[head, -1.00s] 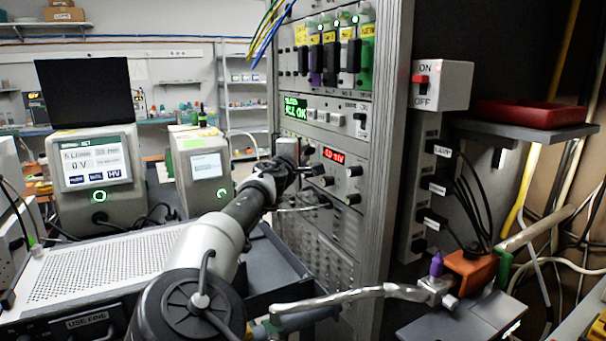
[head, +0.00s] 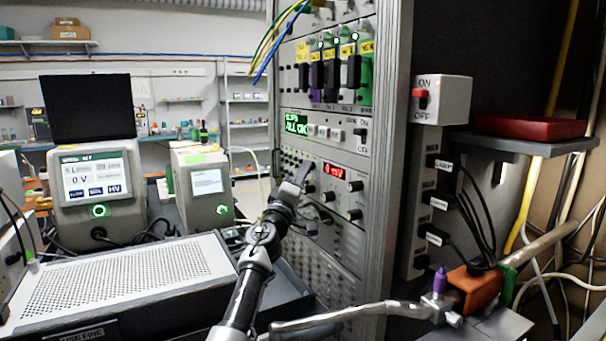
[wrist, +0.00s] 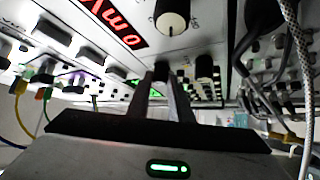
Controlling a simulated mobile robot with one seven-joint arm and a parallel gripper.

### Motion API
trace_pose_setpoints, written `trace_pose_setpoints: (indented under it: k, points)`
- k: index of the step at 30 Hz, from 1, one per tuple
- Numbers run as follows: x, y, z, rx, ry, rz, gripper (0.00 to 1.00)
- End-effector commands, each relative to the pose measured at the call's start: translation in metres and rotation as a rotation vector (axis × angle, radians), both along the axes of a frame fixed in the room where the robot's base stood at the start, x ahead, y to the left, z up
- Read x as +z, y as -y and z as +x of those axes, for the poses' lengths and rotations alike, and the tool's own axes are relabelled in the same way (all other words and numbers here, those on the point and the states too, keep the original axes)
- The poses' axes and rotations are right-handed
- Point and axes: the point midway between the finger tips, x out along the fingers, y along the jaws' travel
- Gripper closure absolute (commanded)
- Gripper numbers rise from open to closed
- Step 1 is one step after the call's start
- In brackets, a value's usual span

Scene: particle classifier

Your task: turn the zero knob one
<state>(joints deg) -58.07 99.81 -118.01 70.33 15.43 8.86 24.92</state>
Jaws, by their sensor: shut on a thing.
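My gripper (head: 302,174) reaches the rack panel with the red display, at the panel's left part. In the wrist view its two dark fingers (wrist: 162,80) are close together, shut on a small dark knob (wrist: 161,67) on the panel face. In the head view my gripper hides this knob, and I cannot read its label. The red display (head: 334,170) seems to read 0 mV; it shows upside down in the wrist view (wrist: 113,20).
Cables (wrist: 298,70) hang at the wrist view's right. A perforated metal box (head: 130,280) stands left of my arm. A metal handle (head: 350,316) juts out in front.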

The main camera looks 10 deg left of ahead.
Motion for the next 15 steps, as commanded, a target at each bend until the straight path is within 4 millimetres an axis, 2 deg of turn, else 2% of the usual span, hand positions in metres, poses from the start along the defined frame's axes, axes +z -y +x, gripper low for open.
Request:
trace_pose_setpoints:
  k: [12, 13, 15]
  points:
    - [-0.0012, 0.0008, 0.0002, -0.003, 0.005, 0.004, 1.00]
    - [-0.0012, 0.0009, 0.0003, -0.003, 0.005, 0.004, 0.78]
    - [-0.0012, 0.0010, 0.0002, -0.003, 0.005, 0.004, 0.66]
